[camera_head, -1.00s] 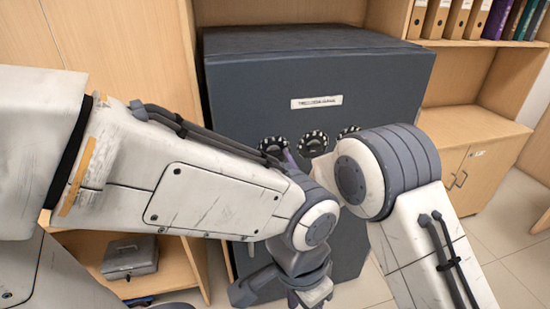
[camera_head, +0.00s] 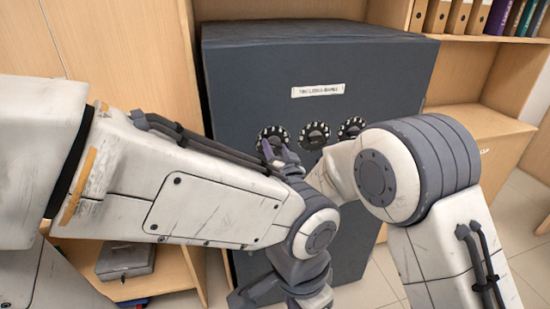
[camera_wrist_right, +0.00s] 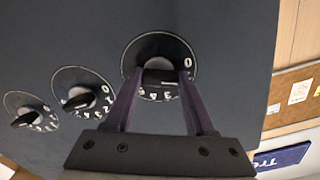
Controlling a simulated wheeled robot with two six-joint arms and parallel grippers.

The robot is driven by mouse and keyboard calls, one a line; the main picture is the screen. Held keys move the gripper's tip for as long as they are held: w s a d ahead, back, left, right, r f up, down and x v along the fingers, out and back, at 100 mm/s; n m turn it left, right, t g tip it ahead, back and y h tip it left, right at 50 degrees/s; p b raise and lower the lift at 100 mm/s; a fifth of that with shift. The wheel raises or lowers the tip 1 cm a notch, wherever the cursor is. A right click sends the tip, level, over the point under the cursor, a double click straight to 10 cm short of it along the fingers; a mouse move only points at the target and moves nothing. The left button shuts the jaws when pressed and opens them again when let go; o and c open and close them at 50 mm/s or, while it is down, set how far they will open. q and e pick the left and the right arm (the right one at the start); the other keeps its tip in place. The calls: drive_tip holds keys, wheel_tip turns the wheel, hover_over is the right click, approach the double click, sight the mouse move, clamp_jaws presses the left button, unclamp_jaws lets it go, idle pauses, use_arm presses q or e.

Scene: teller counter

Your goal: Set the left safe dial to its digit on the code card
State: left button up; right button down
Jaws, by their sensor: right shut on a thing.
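The dark grey safe (camera_head: 230,80) carries three round dials in a row. My right gripper (camera_head: 272,150) is at the left dial (camera_head: 272,130), partly covered by my arms. In the right wrist view the purple fingers of my right gripper (camera_wrist_right: 161,82) are shut on the knob of this dial (camera_wrist_right: 135,50), one on each side. Its white digits are partly hidden; a 0 shows at the right of the rim. The middle dial (camera_head: 314,132) and right dial (camera_head: 352,126) are untouched. The code card is not identifiable. My left gripper's fingers are out of sight.
A white label (camera_head: 318,90) is on the safe front, its text too small to read. Shelves with binders (camera_head: 478,18) stand at the right back. A grey cash box (camera_head: 125,258) sits on a low shelf at left. Both my arms crowd the space before the safe.

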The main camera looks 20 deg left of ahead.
drive_tip(key=m+b, duration=1.2)
drive_tip(key=b, duration=0.1)
drive_tip(key=shift+f, duration=0.25)
drive_tip(key=m+b, duration=1.1)
drive_tip(key=b, duration=0.2)
drive_tip(key=shift+w+d+b, duration=0.1)
drive_tip(key=shift+b, duration=0.25)
drive_tip(key=m+b, duration=0.2)
drive_tip(key=m, duration=0.1)
drive_tip(key=shift+b, duration=0.3)
drive_tip(key=shift+m+b, duration=0.85)
drive_tip(key=shift+m, duration=1.65)
drive_tip(key=shift+c, duration=1.2)
unclamp_jaws()
drive_tip(key=shift+r, duration=0.15)
drive_tip(key=shift+d, duration=0.1)
